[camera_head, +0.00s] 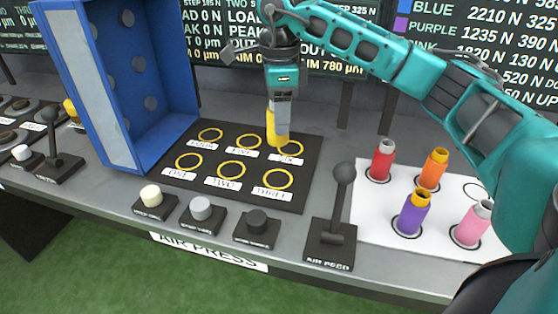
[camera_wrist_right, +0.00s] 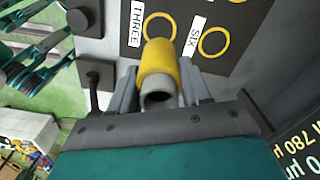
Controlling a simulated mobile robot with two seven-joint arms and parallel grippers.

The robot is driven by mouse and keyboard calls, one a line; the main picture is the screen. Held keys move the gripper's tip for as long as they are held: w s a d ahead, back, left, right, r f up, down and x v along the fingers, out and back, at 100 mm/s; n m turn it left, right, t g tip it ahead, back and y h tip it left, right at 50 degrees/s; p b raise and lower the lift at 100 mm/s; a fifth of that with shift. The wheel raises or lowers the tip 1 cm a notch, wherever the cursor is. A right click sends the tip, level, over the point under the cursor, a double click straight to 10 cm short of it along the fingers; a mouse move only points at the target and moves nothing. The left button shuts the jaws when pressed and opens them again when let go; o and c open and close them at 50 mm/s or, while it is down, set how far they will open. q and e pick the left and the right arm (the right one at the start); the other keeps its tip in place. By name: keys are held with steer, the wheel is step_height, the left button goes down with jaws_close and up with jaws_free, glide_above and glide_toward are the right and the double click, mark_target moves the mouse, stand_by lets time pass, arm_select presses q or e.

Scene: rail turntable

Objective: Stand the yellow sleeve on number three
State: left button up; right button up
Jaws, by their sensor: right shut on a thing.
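My right gripper (camera_head: 279,100) is shut on the yellow sleeve (camera_head: 277,128). It also shows in the wrist view (camera_wrist_right: 160,62), upright between the fingers, its grey hollow end toward the camera. In the head view the sleeve overlaps the back row of the black board (camera_head: 232,202), between rings five and six. In the wrist view its far end overlaps ring three (camera_wrist_right: 174,22), beside ring six (camera_wrist_right: 214,42). Ring three (camera_head: 279,179) is empty in the head view. I cannot tell the sleeve's height above the board. My left gripper is not recognisable in either view.
Red (camera_head: 382,160), orange (camera_head: 433,168), purple (camera_head: 412,214) and pink (camera_head: 473,223) sleeves stand on a white plate at the right. A black lever (camera_head: 338,208) stands between board and plate. A blue open box (camera_head: 140,75) stands left of the board. Knobs line the front.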

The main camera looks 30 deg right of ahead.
step_height(320, 180, down, 10)
steer(key=shift+f, duration=0.15)
stand_by(0.3)
steer(key=shift+f+b, duration=0.2)
steer(key=shift+b, duration=0.15)
steer(key=o, duration=1.3)
steer(key=shift+o, duration=0.2)
step_height(320, 180, up, 12)
steer(key=shift+r+p, duration=0.2)
steer(key=shift+p, duration=0.2)
